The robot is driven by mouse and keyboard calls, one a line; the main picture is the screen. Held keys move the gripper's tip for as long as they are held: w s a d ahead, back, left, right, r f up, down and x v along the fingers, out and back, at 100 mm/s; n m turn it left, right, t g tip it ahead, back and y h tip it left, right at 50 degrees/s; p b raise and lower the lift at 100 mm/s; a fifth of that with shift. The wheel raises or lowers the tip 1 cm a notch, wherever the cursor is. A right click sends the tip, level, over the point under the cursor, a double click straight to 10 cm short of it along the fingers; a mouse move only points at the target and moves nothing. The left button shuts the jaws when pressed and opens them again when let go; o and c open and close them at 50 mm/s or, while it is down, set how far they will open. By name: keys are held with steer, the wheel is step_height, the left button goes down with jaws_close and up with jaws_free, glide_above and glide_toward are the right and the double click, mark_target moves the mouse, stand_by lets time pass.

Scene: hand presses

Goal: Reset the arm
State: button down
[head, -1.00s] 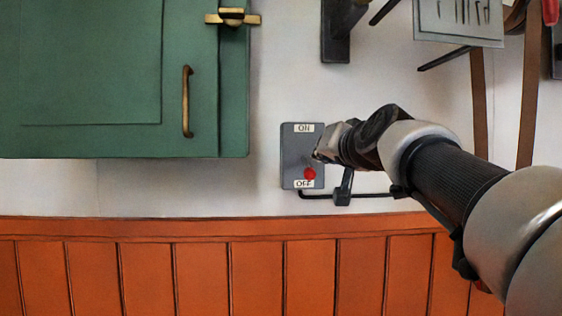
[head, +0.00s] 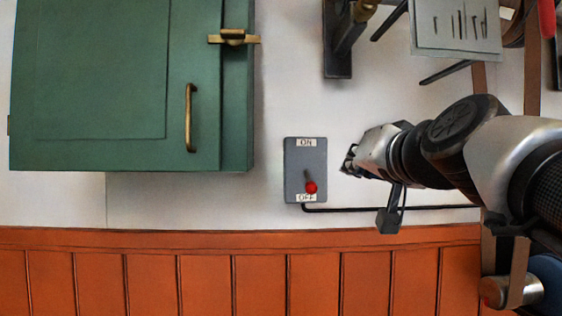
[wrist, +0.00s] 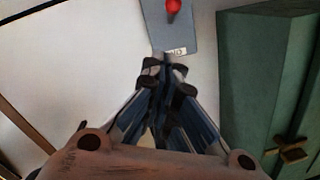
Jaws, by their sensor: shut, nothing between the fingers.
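A grey switch box (head: 294,158) is fixed on the white wall, with an ON label at its top and an OFF label at its bottom. Its lever with a red knob (head: 311,187) points down, near OFF. My gripper (head: 349,160) is shut and empty, to the right of the box and apart from it in the head view. In the wrist view, my gripper (wrist: 163,62) shows its fingers together, with the switch box (wrist: 178,35) and the red knob (wrist: 173,6) beyond the fingertips.
A green cabinet (head: 100,90) with a brass handle (head: 190,118) and latch hangs left of the box. Orange wood panelling (head: 200,275) runs below. A dark cable (head: 420,208) leads right from the box. Dark brackets (head: 338,50) and a grey panel (head: 455,30) are above.

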steer(key=shift+a, duration=0.1)
steer(key=shift+s, duration=0.1)
stand_by(0.3)
steer(key=s+f+n+g, duration=0.1)
steer(key=s+f+g, duration=0.3)
steer(key=s+f, duration=0.5)
steer(key=s+a+f+n+g+h, duration=0.1)
steer(key=s+f+g, duration=0.3)
steer(key=f, duration=1.7)
steer(key=s+f+n+g, duration=0.2)
steer(key=s+f+g, duration=0.2)
steer(key=s+f, duration=1)
steer(key=shift+s+a+f+g+h, duration=0.15)
steer(key=shift+s+f+g+h, duration=0.1)
steer(key=shift+f+g+h, duration=0.25)
